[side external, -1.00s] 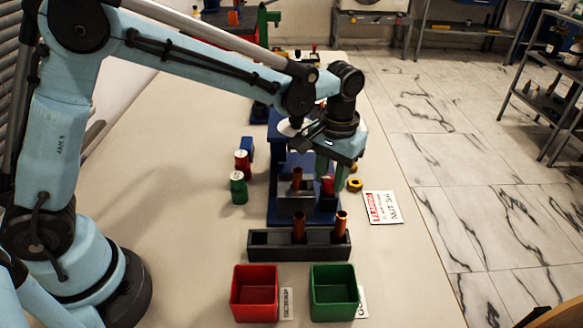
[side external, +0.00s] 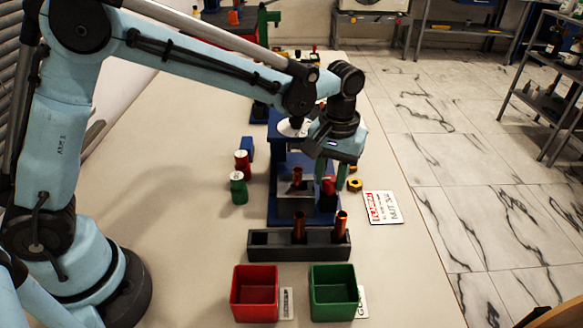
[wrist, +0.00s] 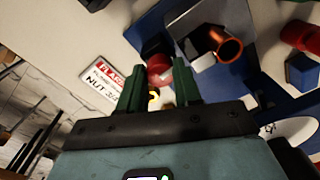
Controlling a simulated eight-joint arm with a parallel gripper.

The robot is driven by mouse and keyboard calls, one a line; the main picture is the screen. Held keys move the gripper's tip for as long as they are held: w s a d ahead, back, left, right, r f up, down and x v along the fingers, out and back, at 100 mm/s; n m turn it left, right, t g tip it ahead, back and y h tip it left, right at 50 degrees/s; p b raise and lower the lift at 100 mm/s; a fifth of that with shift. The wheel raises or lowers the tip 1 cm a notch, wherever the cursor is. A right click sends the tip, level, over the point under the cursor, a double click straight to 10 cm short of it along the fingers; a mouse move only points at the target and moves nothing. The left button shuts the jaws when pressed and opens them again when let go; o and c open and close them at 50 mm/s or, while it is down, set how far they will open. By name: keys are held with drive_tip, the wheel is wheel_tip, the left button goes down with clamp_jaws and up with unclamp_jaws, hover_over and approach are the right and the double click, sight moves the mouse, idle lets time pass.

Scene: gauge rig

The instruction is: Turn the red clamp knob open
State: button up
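The red clamp knob (side external: 328,186) is at the front right of the blue fixture (side external: 274,205), beside a dark grey block (side external: 296,205) holding a copper tube (side external: 297,176). It also shows in the wrist view (wrist: 160,69). My gripper (side external: 331,178) points down over it. In the wrist view its two green fingers (wrist: 159,78) are apart, one on each side of the knob, and the knob fills the gap between their tips. It looks gripped; the finger contact is partly hidden.
A grey rack (side external: 270,245) with two copper tubes stands in front, with a red bin (side external: 255,298) and a green bin (side external: 333,295) nearer. Red and green cylinders (side external: 239,188) stand at left. A label card (side external: 382,207) and yellow nuts (side external: 355,185) lie at right.

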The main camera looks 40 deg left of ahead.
drive_tip(key=o, duration=0.4)
drive_tip(key=shift+o, duration=0.2)
drive_tip(key=shift+a, duration=0.1)
